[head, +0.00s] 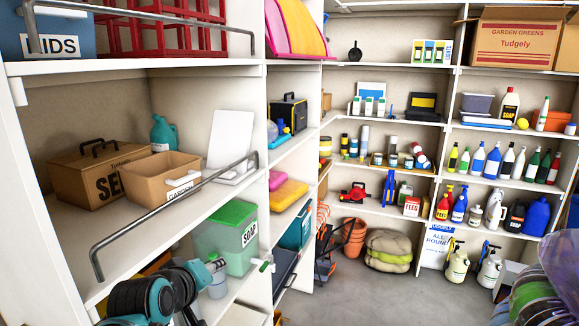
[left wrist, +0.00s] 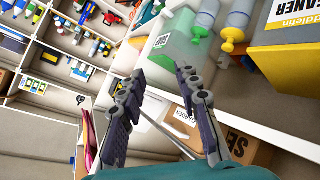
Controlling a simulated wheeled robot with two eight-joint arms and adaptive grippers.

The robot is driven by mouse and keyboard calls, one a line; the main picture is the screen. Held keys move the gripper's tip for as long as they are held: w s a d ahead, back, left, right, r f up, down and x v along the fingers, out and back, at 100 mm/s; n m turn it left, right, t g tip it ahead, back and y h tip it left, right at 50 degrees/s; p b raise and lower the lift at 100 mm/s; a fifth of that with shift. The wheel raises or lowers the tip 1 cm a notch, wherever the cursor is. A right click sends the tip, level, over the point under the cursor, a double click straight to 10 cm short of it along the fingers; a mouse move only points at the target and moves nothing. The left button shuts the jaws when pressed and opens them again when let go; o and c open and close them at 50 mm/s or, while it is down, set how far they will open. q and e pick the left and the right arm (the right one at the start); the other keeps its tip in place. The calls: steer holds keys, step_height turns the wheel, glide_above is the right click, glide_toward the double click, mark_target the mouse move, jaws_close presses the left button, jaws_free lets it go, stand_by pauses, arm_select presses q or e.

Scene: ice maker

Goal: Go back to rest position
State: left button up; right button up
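In the left wrist view my left gripper (left wrist: 160,76) is open. Its two dark fingers stand apart with nothing held between them. A green soap container (left wrist: 180,45) shows beyond the fingertips. In the head view teal and black parts of my left arm (head: 150,295) show at the lower left, in front of the left shelving, below the green soap container (head: 226,232). The gripper's fingers cannot be clearly made out there. My right gripper is in neither view.
The left shelf (head: 105,240) has a metal rail (head: 175,195) along its front, with a garden box (head: 155,180) behind it. Stocked shelves line the back and right. Grey floor (head: 365,290) is open in the middle. Spray bottles and a sack stand by the back wall.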

arm_select(q)
steer(key=s+f+m+g+b, duration=0.1)
steer(key=s+f+b, duration=0.4)
steer(key=f, duration=0.7)
steer(key=s+f+m+g+b, duration=0.2)
steer(key=s+f+b, duration=0.3)
steer(key=f, duration=0.8)
steer(key=s+f+m+g+y+b, duration=0.1)
steer(key=s+f+m+b, duration=0.3)
steer(key=f, duration=0.9)
steer(key=s, duration=0.2)
steer(key=shift+s+a+f+g+b, duration=0.2)
steer(key=shift+s+a+g+b, duration=0.1)
steer(key=shift+s+a+b, duration=0.1)
